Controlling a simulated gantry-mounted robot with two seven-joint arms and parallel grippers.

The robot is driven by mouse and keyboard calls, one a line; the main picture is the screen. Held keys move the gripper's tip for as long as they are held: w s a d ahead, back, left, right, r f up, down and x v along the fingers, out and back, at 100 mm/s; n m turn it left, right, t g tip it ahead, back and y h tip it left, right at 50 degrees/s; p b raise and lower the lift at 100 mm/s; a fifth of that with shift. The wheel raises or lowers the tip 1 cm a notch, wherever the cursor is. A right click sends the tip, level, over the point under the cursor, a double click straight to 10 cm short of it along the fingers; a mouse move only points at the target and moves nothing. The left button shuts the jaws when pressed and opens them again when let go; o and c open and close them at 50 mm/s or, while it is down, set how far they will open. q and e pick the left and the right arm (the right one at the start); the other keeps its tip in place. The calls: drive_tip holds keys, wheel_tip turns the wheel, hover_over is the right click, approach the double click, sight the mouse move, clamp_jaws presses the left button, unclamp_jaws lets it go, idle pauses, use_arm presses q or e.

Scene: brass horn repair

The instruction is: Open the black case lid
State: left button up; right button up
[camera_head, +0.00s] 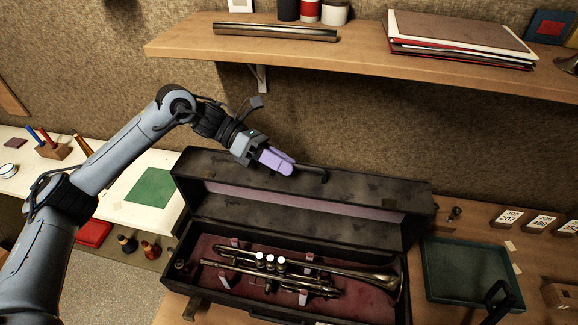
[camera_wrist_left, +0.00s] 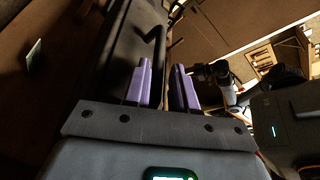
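The black case (camera_head: 300,309) stands on the bench with its lid (camera_head: 300,200) raised and leaning back, so the inside is in view. A brass trumpet (camera_head: 290,268) lies on the dark red lining. My left gripper (camera_head: 284,163) is at the lid's top edge, by a dark bar-like handle (camera_head: 313,172). In the left wrist view the purple fingers (camera_wrist_left: 161,88) stand apart, with the dark bar (camera_wrist_left: 160,45) running between them. Narrow gaps seem to show on both sides of the bar; contact is unclear.
A green tray (camera_head: 466,297) sits right of the case, with number cards (camera_head: 508,217) behind it. A wooden shelf (camera_head: 360,55) overhangs the back, bearing a metal tube (camera_head: 275,31) and folders (camera_head: 460,35). A green mat (camera_head: 154,187) lies on the left bench.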

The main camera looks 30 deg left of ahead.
use_arm(q)
drive_tip(key=v, duration=0.9)
drive_tip(key=shift+s, duration=0.1)
